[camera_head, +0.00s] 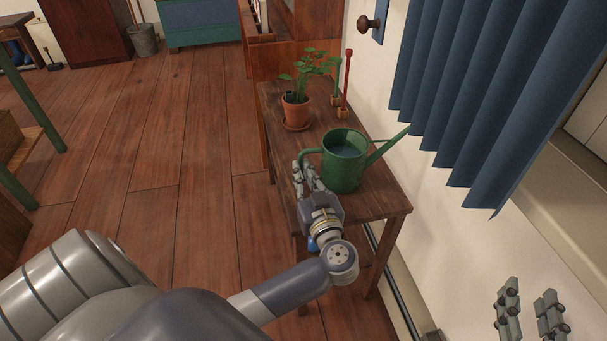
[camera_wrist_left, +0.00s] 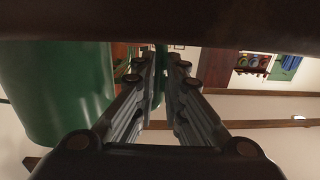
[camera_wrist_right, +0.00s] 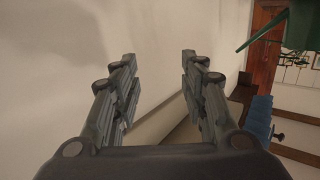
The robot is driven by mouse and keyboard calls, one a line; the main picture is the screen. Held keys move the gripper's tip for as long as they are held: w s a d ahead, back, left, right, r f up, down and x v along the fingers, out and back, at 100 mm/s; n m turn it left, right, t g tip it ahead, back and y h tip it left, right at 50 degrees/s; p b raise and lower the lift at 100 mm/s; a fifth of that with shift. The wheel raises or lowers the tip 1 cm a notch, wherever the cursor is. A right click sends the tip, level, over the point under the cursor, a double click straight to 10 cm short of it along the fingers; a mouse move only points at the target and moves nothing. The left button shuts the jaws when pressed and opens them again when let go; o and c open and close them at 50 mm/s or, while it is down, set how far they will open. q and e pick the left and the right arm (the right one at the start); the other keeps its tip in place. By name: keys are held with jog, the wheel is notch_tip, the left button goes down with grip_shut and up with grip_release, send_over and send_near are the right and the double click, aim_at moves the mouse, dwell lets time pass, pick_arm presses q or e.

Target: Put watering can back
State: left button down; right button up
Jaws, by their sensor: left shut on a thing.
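The green watering can (camera_head: 345,170) is upright at the small wooden table (camera_head: 385,200), its spout pointing right towards the curtain. Whether its base touches the tabletop is hard to tell. My left gripper (camera_head: 305,178) is at the can's left side, shut on its handle. In the left wrist view the can's body (camera_wrist_left: 55,95) fills the left, and the green handle (camera_wrist_left: 160,75) shows between the fingers of that gripper (camera_wrist_left: 158,90). My right gripper (camera_head: 528,312) is open and empty near the wall at lower right. It also shows spread in the right wrist view (camera_wrist_right: 158,75).
A potted plant (camera_head: 296,112) on a saucer stands at the table's far end. Small hand tools, one with a red handle (camera_head: 347,80), stand behind the can. A blue curtain (camera_head: 480,100) hangs at the right wall. The wooden floor (camera_head: 205,220) left of the table is clear.

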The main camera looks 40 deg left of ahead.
pick_arm(q)
jog(key=shift+r, duration=0.1)
jog(key=c, duration=1.7)
grip_release()
